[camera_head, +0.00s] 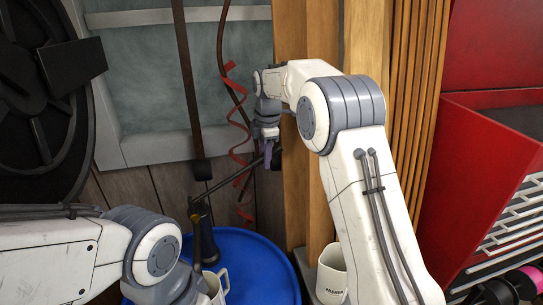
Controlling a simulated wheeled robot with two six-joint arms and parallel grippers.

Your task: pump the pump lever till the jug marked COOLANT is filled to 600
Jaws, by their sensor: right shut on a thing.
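My right gripper (268,150) is shut on the outer end of the dark pump lever (230,180). The lever slopes up to the right from the head of the dark hand pump (204,232). The pump stands on the blue drum (255,262).
A white vessel with dark lettering (331,272) stands right of the drum, partly behind my right arm. A red coiled hose (236,125) hangs behind the lever. Wooden posts (295,200) stand close behind my right arm. A red tool chest (470,165) is at the right.

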